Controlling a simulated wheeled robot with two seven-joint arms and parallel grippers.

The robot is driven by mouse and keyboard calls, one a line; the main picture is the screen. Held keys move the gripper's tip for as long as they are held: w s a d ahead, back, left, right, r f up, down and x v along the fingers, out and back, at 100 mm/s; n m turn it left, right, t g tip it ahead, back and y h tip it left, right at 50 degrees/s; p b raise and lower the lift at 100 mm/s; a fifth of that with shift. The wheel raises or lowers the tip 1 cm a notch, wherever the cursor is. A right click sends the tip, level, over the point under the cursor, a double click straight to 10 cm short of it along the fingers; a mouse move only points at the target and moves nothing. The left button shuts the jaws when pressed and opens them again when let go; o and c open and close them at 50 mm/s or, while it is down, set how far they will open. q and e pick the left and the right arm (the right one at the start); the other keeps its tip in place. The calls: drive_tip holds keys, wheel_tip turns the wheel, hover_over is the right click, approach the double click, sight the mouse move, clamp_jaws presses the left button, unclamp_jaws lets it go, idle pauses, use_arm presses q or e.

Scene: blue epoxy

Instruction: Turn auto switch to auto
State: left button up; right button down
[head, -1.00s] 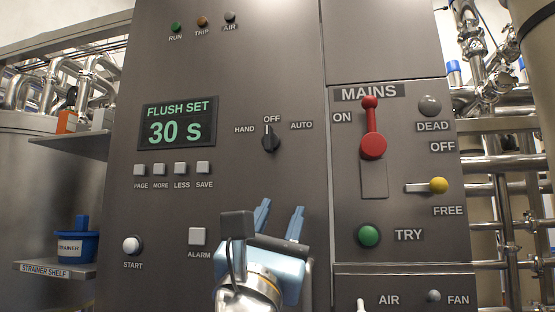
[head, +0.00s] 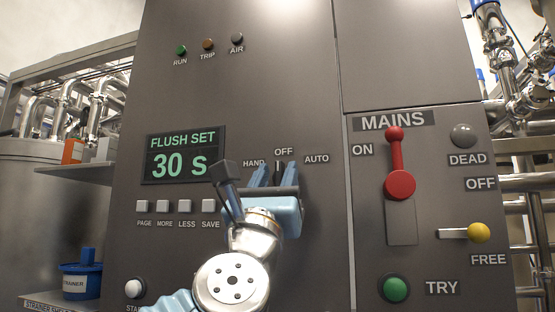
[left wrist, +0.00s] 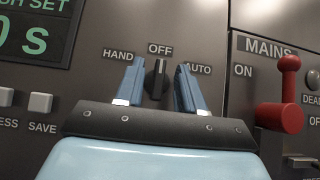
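The auto switch is a black rotary knob (left wrist: 157,79) on the grey panel, with HAND at left, OFF above and AUTO at right. Its pointer stands upright at OFF. In the head view only the top of the knob (head: 278,168) shows between the fingers. My left gripper (head: 275,176) is open, with one blue finger on each side of the knob. In the left wrist view the gripper (left wrist: 157,88) has a gap between each finger and the knob. How deep the fingertips reach cannot be told. My right gripper is not in view.
The display (head: 184,155) reads FLUSH SET 30 S, above small push buttons (head: 175,207). The red MAINS lever (head: 398,165) is up at ON, right of the switch. A yellow knob (head: 478,232) and a green TRY button (head: 396,288) sit below it.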

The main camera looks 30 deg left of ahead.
use_arm(q)
drive_tip(key=shift+w+a+r, duration=0.1)
drive_tip(key=shift+w+r, duration=0.2)
drive_tip(key=shift+w, duration=0.05)
clamp_jaws()
